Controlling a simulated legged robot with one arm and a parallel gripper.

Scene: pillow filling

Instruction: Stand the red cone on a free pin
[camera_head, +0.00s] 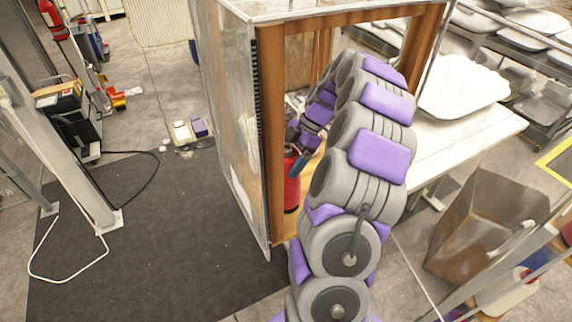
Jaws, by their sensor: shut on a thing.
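My arm reaches into a wooden-framed opening, and my gripper (296,165) is at its end, just inside the left post. Its fingers point down and are partly hidden by my own arm. A red cone (291,188) hangs or stands just below the fingers, upright as far as I can see. My gripper is shut on the upper part of the red cone. The cone's base is close to a light wooden surface, but I cannot tell whether it touches. No pin can be made out; my arm hides much of the inside.
The wooden frame (268,140) stands close to my arm, with a pale side panel (228,120) on its left. A white table with a white pillow (462,88) is at the right. A cardboard box (480,225) stands lower right. Dark floor matting (150,240) at left is mostly clear.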

